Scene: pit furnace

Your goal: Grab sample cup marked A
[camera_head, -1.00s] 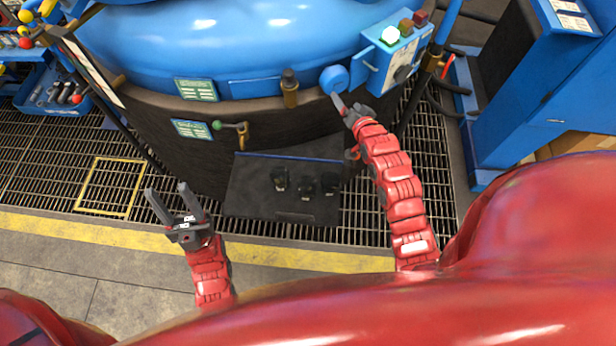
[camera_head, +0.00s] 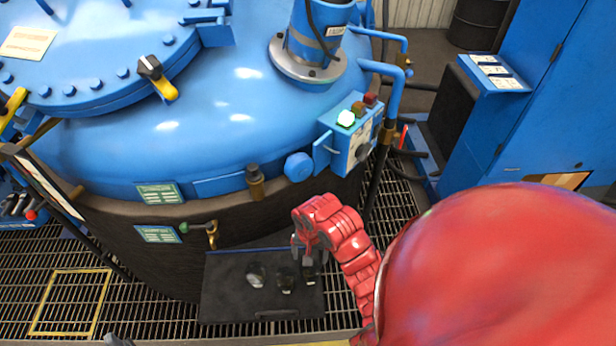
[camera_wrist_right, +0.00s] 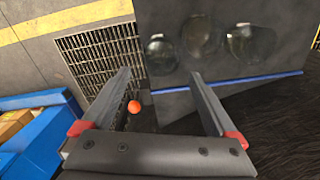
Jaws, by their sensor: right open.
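Three small dark sample cups stand on a black shelf (camera_head: 225,300) with a blue back edge: a left cup (camera_head: 257,275), a middle cup (camera_head: 285,280) and a right cup (camera_head: 309,272). Their letters cannot be read, so I cannot tell which is A. My right gripper (camera_head: 303,250) is over the right end of the shelf, close to the right cup and partly hiding it. In the right wrist view the gripper (camera_wrist_right: 162,77) is open and empty, with the cups (camera_wrist_right: 200,38) beyond its fingertips. Only a grey tip of my left gripper (camera_head: 116,340) shows at the bottom edge.
A small orange ball (camera_wrist_right: 134,106) shows between my right fingers. Floor grating (camera_head: 150,315) lies left of the shelf.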

